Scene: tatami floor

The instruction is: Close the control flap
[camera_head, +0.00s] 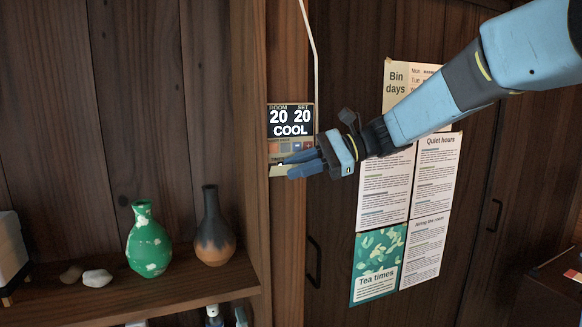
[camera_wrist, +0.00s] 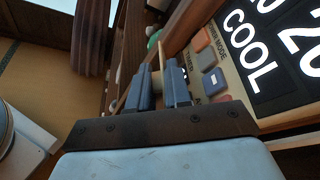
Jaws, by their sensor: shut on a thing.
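The wall control panel (camera_head: 291,122) hangs on a wooden post, its screen reading ROOM 20, SET 20 and COOL. Below the screen is a row of small coloured buttons, which shows larger in the wrist view (camera_wrist: 209,57). The pale control flap (camera_head: 277,171) stands out at the panel's lower edge, so the buttons are uncovered. My gripper (camera_head: 290,164) reaches in from the right at the panel's bottom. Its fingers (camera_wrist: 160,90) are shut on the thin pale edge of the flap (camera_wrist: 161,47). The fingers hide part of the flap.
A white cord (camera_head: 314,60) runs up from the panel. Paper notices (camera_head: 385,190) hang on the dark door to the right. A shelf at lower left holds a green vase (camera_head: 149,240), a dark and orange vase (camera_head: 213,235) and stones (camera_head: 97,278).

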